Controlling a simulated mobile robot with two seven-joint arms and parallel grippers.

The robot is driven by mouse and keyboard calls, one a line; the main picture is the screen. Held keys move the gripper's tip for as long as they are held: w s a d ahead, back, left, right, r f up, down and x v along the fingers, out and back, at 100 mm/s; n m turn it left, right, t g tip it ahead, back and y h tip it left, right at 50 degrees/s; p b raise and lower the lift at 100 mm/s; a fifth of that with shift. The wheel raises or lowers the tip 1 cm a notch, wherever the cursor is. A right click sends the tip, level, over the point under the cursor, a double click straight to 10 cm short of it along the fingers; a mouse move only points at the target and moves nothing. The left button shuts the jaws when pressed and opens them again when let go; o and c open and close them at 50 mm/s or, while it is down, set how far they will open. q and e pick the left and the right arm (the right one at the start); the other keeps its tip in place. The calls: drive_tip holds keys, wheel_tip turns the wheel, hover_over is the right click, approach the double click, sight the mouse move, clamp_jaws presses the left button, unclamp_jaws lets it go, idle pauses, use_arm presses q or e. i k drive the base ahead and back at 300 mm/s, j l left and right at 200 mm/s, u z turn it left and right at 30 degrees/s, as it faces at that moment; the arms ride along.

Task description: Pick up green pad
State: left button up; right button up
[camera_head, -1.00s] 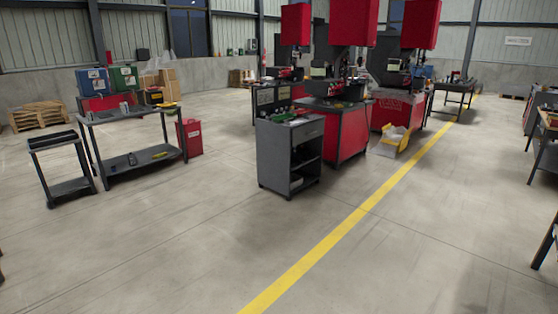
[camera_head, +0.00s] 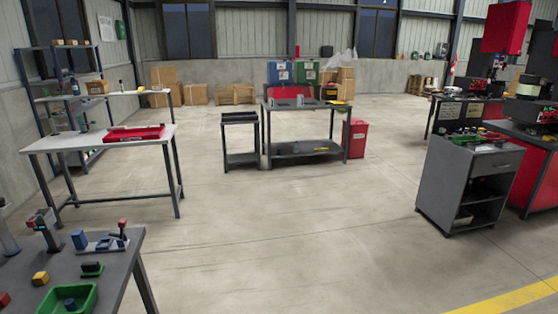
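I cannot surely tell which thing is the green pad. A small dark block with green on it (camera_head: 92,269) lies on the near grey table at the lower left. A green tray (camera_head: 50,301) with a blue round piece in it is in front of that block. Small green items (camera_head: 470,138) also lie on top of the grey cabinet at the right, too small to make out. Neither of my grippers is in view.
The near table (camera_head: 118,262) also holds a yellow block (camera_head: 40,278) and a blue-and-red fixture (camera_head: 105,242). Behind it stands a table with a red tray (camera_head: 134,134). A dark cart (camera_head: 240,140) and a grey cabinet (camera_head: 440,180) stand farther right. The middle floor is clear.

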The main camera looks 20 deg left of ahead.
sight(92, 269)
drive_tip(key=i+u, duration=0.1)
drive_tip(key=u, duration=0.35)
drive_tip(key=i+l+u, duration=0.1)
drive_tip(key=u, duration=0.3)
drive_tip(key=i+l+u, duration=0.1)
drive_tip(key=u, duration=0.35)
drive_tip(key=i+l+u, duration=0.1)
drive_tip(key=u, duration=0.25)
drive_tip(key=i+l+u, duration=0.1)
drive_tip(key=u, duration=0.3)
drive_tip(key=l+u, duration=0.35)
drive_tip(key=i+l+u, duration=0.15)
drive_tip(key=l+u, duration=0.15)
drive_tip(key=i+l+u, duration=0.1)
drive_tip(key=l+u, duration=0.25)
